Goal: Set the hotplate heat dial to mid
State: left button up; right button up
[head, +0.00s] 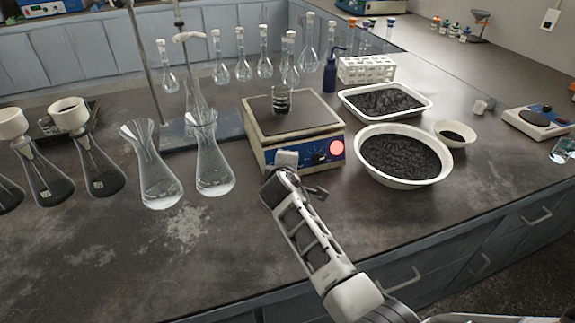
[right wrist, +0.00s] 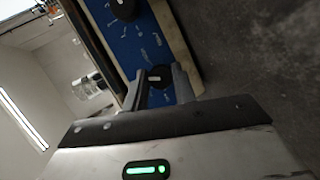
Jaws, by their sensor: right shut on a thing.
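The hotplate (head: 258,148) stands mid-bench with a blue front panel (right wrist: 140,42) and a lit red round light (head: 337,149). One black dial (head: 320,158) shows on the panel just right of my right gripper (head: 289,165). In the right wrist view a small black dial (right wrist: 155,75) sits between the two fingers of my right gripper (right wrist: 161,88), which is shut on it. That dial is hidden behind the gripper in the head view. A larger black knob (right wrist: 122,8) is at the top edge. Panel markings are too small to read. My left gripper is out of view.
A small beaker (head: 281,103) with dark contents stands on the hotplate. A white bowl (head: 361,168) and a tray (head: 344,103) of black grains are to the right. Two clear flasks (head: 157,185) (head: 213,178) stand left.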

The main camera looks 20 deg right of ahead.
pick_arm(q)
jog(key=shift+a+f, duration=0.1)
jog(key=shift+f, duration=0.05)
pick_arm(e)
jog(key=shift+f, duration=0.1)
jog(key=o, duration=1)
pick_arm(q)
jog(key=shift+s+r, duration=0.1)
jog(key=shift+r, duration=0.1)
